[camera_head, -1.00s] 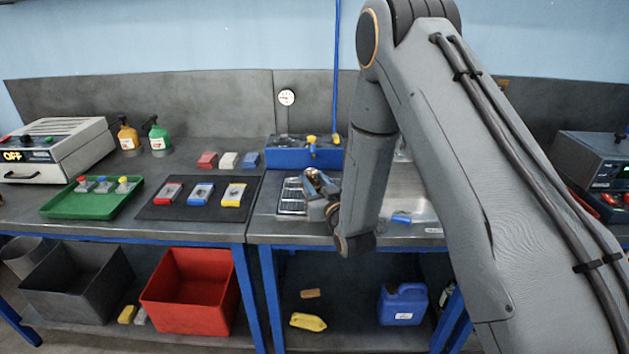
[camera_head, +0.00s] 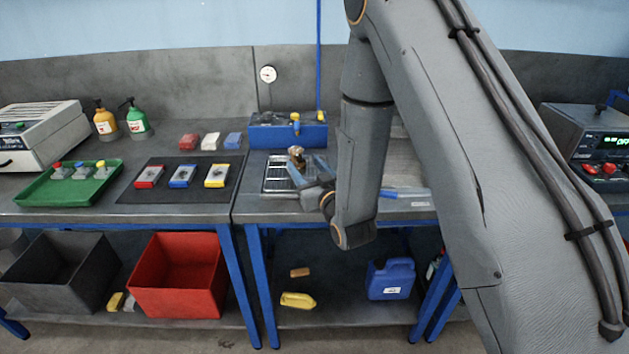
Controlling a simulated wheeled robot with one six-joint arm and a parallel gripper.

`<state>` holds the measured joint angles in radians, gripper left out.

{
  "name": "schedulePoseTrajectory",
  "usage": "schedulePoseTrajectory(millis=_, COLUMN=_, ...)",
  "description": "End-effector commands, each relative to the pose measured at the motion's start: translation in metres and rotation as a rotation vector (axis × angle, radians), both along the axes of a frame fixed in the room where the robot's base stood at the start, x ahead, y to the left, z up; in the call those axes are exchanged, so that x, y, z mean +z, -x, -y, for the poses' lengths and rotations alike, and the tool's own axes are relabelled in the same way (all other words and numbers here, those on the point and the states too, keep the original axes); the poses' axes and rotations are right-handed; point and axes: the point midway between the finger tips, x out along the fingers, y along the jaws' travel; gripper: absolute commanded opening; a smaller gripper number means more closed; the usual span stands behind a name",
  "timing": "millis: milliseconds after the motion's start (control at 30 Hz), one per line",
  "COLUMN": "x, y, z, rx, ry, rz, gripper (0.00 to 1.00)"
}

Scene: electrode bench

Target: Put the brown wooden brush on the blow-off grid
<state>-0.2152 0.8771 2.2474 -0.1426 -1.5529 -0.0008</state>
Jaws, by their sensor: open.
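The blow-off grid (camera_head: 275,177) is a dark, silver-framed rack on the right-hand bench, left of my arm. My gripper (camera_head: 306,168) is open over its right side, partly hidden by my own wrist. A small brown-and-tan thing (camera_head: 296,152) shows at the fingertips, by the grid's back right corner. It may be the brown wooden brush, but it is too small to be sure. I cannot tell whether it touches the grid or a finger. Another small brown block (camera_head: 300,272) lies on the lower shelf.
A blue box (camera_head: 288,132) with yellow knobs stands behind the grid. A blue-ended thing (camera_head: 405,193) lies right of my wrist. A dark mat (camera_head: 205,192) with coloured blocks and a green tray (camera_head: 40,193) are on the left bench. A red bin (camera_head: 178,285) stands below.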

Motion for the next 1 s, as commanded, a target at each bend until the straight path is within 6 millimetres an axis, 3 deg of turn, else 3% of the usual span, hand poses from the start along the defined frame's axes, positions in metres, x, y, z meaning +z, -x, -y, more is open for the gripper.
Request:
schedulePoseTrajectory(millis=200, x=-0.002, y=0.040, z=0.015, rx=0.001, ry=0.000, rz=-0.001, gripper=0.51)
schedulePoseTrajectory(millis=400, x=-0.001, y=0.059, z=0.022, rx=0.000, ry=0.000, rz=0.000, gripper=0.51)
schedulePoseTrajectory(millis=1000, x=0.000, y=0.064, z=0.023, rx=0.001, ry=0.000, rz=0.000, gripper=0.51)
